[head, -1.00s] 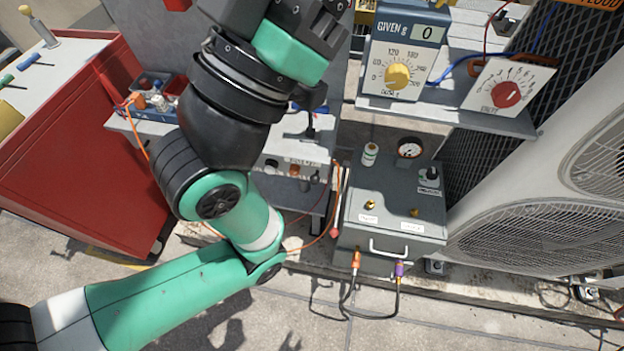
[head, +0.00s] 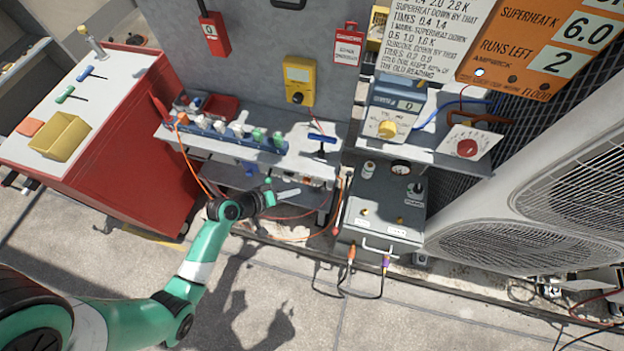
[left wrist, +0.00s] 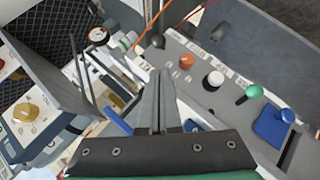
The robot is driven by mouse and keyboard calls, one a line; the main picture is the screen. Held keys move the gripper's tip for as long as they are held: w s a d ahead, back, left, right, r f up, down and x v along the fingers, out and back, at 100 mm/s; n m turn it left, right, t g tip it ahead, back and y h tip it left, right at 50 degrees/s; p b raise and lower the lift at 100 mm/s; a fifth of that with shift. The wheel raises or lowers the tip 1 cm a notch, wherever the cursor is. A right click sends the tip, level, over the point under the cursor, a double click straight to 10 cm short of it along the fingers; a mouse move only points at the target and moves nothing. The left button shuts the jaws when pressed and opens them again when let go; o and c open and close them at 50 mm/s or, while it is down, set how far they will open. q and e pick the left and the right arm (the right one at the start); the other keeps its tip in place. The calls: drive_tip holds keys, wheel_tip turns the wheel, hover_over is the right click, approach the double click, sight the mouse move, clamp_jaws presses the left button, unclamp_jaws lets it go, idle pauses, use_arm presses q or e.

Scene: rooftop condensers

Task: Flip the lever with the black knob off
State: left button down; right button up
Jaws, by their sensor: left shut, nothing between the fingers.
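A row of levers with coloured knobs stands on a grey panel (left wrist: 235,60) in the left wrist view. The black knob (left wrist: 157,42) is at one end, beyond my fingertips in the picture. After it come the orange knob (left wrist: 186,61), white knob (left wrist: 213,80), green knob (left wrist: 252,91) and blue handle (left wrist: 285,115). My left gripper (left wrist: 158,78) is shut and empty, apparently short of the black knob; contact cannot be told. In the head view, my left gripper (head: 290,192) is small, by the low panel under the bench. The black lever's tilt is unclear. My right gripper is not seen.
A bench (head: 325,160) overhangs the low panel. A grey box (head: 385,205) with a gauge and cables stands to its right, and a red cabinet (head: 130,165) to its left. Large fan units (head: 500,250) fill the right. Paving in front is open.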

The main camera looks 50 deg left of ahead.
use_arm(q)
drive_tip(key=b, duration=0.5)
approach(324, 187)
drive_tip(key=w+a+f, duration=0.1)
drive_tip(key=w+f, duration=0.3)
drive_tip(key=shift+w+a, duration=0.1)
drive_tip(key=shift+w, duration=0.1)
